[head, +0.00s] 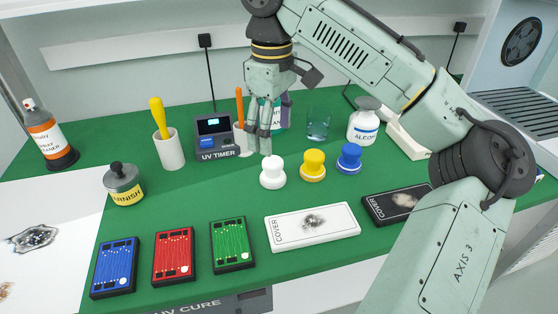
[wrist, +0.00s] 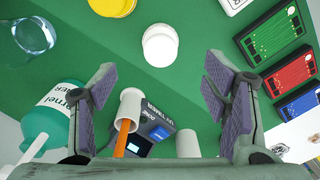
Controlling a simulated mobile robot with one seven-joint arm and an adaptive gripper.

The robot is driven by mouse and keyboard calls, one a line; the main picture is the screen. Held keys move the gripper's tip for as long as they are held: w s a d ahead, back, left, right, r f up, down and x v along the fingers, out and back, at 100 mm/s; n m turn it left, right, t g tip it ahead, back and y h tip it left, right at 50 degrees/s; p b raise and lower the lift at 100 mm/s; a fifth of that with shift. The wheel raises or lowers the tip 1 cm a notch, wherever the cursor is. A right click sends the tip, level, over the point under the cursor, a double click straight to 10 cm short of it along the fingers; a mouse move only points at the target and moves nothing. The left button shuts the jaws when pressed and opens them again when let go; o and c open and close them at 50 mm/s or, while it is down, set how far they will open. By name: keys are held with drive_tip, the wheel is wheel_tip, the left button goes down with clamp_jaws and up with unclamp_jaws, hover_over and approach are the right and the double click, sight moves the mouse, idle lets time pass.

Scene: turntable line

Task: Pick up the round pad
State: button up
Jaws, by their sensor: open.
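Three round knobbed pieces stand upright in a row on the green mat: a white one (head: 272,172), a yellow one (head: 312,165) and a blue one (head: 349,158). I cannot tell which of them is the round pad. In the wrist view the white piece (wrist: 160,46) is ahead of and between my open fingers, and the yellow piece (wrist: 113,5) is cut off at the top edge. My gripper (head: 262,140) is open and empty, pointing down just behind the white piece. In the wrist view its fingers (wrist: 160,75) are apart, with nothing between the tips.
A UV timer (head: 215,138) and a white cup with an orange-handled tool (head: 239,105) stand close by my gripper. A glass (head: 318,122) and an alcohol jar (head: 364,121) are behind. A white cover (head: 312,226) and blue, red and green boards (head: 233,245) lie in front.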

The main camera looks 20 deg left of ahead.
sight(273, 161)
drive_tip(key=f, duration=0.4)
drive_tip(key=shift+s+f, duration=0.2)
drive_tip(key=shift+f, duration=0.05)
drive_tip(key=shift+w+a+f+p, duration=0.1)
drive_tip(key=shift+f+p, duration=0.2)
drive_tip(key=shift+f, duration=1.05)
drive_tip(key=shift+w+f+p, duration=0.1)
drive_tip(key=shift+f+p, duration=0.2)
drive_tip(key=shift+f, duration=1)
drive_tip(key=shift+c, duration=0.6)
drive_tip(key=c, duration=1.2)
drive_tip(key=shift+o, duration=0.2)
